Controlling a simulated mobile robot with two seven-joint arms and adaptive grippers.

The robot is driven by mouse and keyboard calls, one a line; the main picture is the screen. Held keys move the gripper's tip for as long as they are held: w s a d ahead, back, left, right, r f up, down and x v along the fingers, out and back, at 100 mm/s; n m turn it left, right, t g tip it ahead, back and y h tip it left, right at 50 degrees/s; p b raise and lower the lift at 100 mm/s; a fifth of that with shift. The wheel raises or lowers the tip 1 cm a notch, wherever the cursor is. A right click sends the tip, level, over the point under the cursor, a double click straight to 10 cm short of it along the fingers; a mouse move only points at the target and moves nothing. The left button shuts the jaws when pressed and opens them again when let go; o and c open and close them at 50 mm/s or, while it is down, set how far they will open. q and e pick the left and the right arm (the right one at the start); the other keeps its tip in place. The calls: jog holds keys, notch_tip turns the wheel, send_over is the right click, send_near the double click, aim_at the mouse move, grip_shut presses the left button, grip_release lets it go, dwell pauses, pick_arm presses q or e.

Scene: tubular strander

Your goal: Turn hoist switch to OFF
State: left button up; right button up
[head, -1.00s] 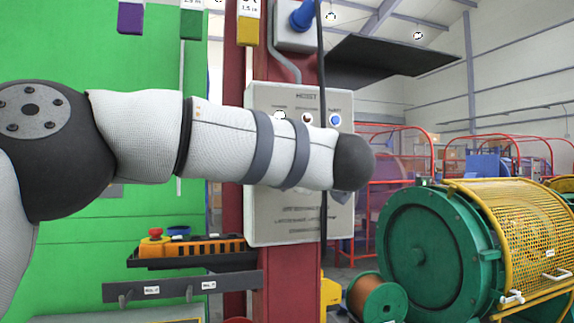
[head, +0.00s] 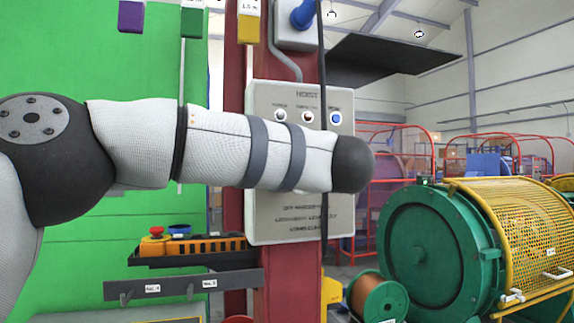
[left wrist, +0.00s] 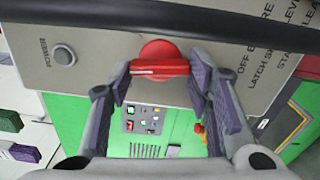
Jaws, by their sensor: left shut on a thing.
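The hoist switch is a red rotary knob (left wrist: 158,50) on the grey hoist panel (left wrist: 100,60) in the left wrist view. A white line runs along its bar-shaped handle, which lies level across that picture. My left gripper (left wrist: 160,72) is closed on the handle, one finger at each end. In the head view, my left forearm crosses the hoist panel (head: 290,95) and hides the knob and the gripper. I cannot read the switch position. My right gripper is in neither view.
A black cable (head: 321,60) hangs in front of the panel and crosses the wrist view's top (left wrist: 220,22). A power button (left wrist: 64,56) is beside the knob. A shelf with an orange pendant (head: 200,246) is below left. A green drum (head: 430,250) stands right.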

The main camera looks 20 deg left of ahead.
pick_arm(q)
jog(key=shift+f+n, duration=0.1)
jog(key=shift+n, duration=3.4)
jog(key=o, duration=1.1)
jog(key=shift+o, duration=0.2)
jog(key=shift+d, duration=0.1)
jog(key=v, duration=1.2)
